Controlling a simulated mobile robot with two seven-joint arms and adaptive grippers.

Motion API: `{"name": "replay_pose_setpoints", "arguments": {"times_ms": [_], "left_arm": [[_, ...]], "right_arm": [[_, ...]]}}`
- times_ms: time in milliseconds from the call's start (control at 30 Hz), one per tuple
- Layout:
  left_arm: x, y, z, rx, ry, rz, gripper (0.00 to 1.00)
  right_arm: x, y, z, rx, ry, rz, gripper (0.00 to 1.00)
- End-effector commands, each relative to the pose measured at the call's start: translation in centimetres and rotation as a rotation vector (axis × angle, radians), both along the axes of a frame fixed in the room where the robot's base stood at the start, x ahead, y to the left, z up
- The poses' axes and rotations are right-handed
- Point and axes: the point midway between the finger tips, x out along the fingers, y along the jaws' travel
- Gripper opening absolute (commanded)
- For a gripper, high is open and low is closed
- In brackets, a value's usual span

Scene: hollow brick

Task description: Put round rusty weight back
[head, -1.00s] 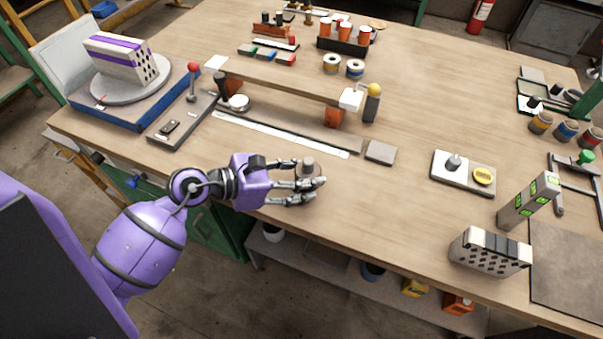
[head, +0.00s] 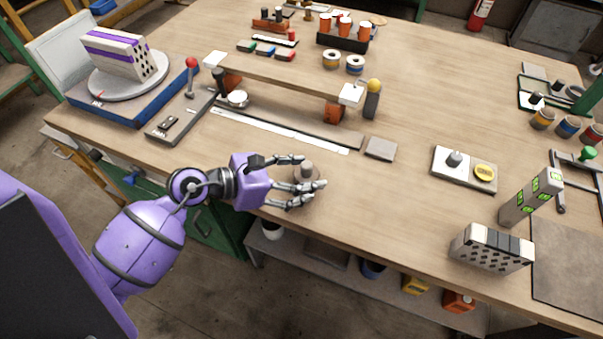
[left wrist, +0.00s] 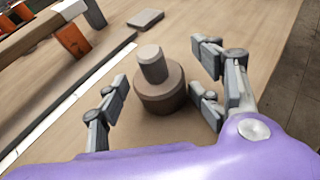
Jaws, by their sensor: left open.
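The round rusty weight (head: 307,171), a brown cylinder with a narrower knob on top, stands upright on the wooden table near its front edge. In the left wrist view the weight (left wrist: 161,92) sits between the spread fingers, with bare table showing on both sides of it. My left gripper (head: 310,178) is open around the weight, low over the table, its fingers coming from the left. In the head view the fingers partly hide the weight's lower part. My right gripper is not in view.
A raised wooden beam (head: 280,80) and a flat grey plate (head: 380,149) lie beyond the gripper.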

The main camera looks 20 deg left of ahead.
Motion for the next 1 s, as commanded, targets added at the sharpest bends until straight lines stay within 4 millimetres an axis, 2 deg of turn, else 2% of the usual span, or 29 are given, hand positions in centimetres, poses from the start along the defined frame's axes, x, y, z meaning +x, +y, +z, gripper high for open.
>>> {"name": "replay_pose_setpoints", "arguments": {"times_ms": [67,200,267,500,700,1000], "left_arm": [[-0.2,0.1,-0.3,0.007,0.009,-0.001,0.64],[-0.2,0.3,1.4,0.007,0.004,0.000,0.64],[-1.1,1.2,1.2,0.009,0.008,0.001,0.64],[-4.6,4.8,3.3,0.008,0.009,0.001,0.64],[-6.8,7.1,4.8,0.004,0.007,0.002,0.64],[-7.7,8.1,5.7,0.002,0.002,-0.001,0.64]], "right_arm": [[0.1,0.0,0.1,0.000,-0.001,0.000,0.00],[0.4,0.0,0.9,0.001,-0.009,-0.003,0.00],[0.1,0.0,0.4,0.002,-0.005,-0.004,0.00],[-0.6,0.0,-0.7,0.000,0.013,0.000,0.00],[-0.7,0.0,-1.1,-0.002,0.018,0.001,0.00],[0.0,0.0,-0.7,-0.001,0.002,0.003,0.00]]}}
